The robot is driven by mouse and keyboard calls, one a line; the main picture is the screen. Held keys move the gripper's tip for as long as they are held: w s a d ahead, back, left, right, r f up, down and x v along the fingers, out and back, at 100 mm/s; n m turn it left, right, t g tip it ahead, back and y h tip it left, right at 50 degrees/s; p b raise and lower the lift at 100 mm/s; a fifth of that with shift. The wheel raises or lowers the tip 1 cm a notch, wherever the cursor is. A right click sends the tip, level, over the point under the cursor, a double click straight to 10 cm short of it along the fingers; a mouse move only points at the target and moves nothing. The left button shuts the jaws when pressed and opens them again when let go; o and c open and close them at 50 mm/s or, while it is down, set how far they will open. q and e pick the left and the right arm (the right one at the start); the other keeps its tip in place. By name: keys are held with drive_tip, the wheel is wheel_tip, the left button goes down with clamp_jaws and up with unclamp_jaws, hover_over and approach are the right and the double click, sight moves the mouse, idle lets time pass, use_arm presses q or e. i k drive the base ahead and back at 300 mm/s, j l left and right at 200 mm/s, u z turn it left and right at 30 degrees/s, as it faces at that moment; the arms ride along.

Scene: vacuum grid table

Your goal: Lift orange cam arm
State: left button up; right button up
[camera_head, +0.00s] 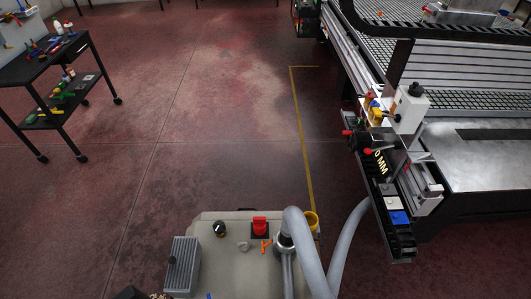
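A small orange lever (266,246), which looks like the orange cam arm, is on top of the beige machine housing (225,262) at the bottom centre. It is beside the grey hose fitting and just below a red block-shaped knob (260,228). It is too small to tell its exact tilt. Neither of my grippers can be made out in the head view.
A thick grey hose (307,250) rises beside the lever and loops right. A black knob (220,229) and a ribbed grey box (182,264) are to the left. The grid table (485,160) stands right, a black tool cart (45,75) far left. Open floor lies between.

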sight(263, 244)
drive_tip(key=k, duration=0.1)
drive_tip(key=i+j+z, duration=0.4)
drive_tip(key=j, duration=0.15)
drive_tip(key=i+j+z, duration=0.25)
drive_tip(key=j+z, duration=0.15)
drive_tip(key=j, duration=0.2)
drive_tip(key=i+j+z, duration=0.15)
drive_tip(key=j+z, duration=0.2)
drive_tip(key=j, duration=0.35)
drive_tip(key=i+j+z, duration=0.1)
drive_tip(key=j+z, duration=0.3)
drive_tip(key=j, duration=0.35)
drive_tip(key=j+z, duration=0.4)
drive_tip(key=j, duration=0.35)
